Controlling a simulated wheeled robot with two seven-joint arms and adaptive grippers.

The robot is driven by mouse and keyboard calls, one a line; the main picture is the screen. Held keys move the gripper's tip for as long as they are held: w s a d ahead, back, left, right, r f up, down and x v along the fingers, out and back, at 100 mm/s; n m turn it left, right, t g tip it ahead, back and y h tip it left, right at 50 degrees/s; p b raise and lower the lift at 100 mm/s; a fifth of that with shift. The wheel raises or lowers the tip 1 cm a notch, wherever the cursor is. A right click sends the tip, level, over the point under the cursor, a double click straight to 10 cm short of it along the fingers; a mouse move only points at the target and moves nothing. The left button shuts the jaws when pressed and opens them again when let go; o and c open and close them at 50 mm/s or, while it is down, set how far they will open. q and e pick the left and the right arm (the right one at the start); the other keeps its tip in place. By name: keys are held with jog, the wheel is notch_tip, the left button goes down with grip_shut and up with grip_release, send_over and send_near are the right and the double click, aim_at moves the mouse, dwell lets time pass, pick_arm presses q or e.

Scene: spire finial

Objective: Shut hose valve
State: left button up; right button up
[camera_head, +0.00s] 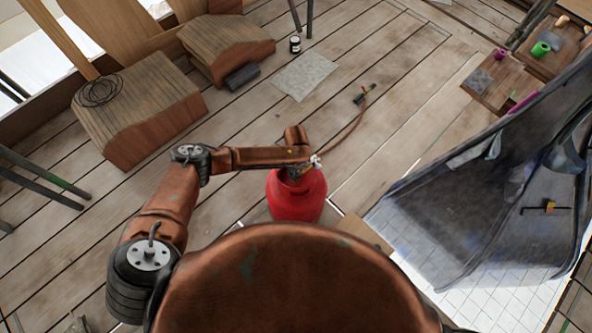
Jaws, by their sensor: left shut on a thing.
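A red gas bottle (296,197) stands upright on the wooden floor just in front of my body. A valve (315,161) with a pale fitting sits at its top right. An orange-brown hose (353,128) runs from there to a small torch (364,95) lying on the floor farther back. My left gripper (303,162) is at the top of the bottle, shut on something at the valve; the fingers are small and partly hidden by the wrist. My right gripper is not in view.
Wooden blocks (138,112) stand at the left, one with a coil of wire (98,91). A grey sheet (304,75) and a small dark jar (295,44) are at the back. Floor boards between are clear.

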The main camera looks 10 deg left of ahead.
pick_arm(q)
jog(key=shift+a, duration=0.1)
dwell(0.3)
jog(key=o, duration=1.2)
jog(key=shift+c, duration=0.2)
jog(key=shift+r, duration=0.55)
notch_tip(320, 180, up, 11)
jog(key=shift+f, duration=0.1)
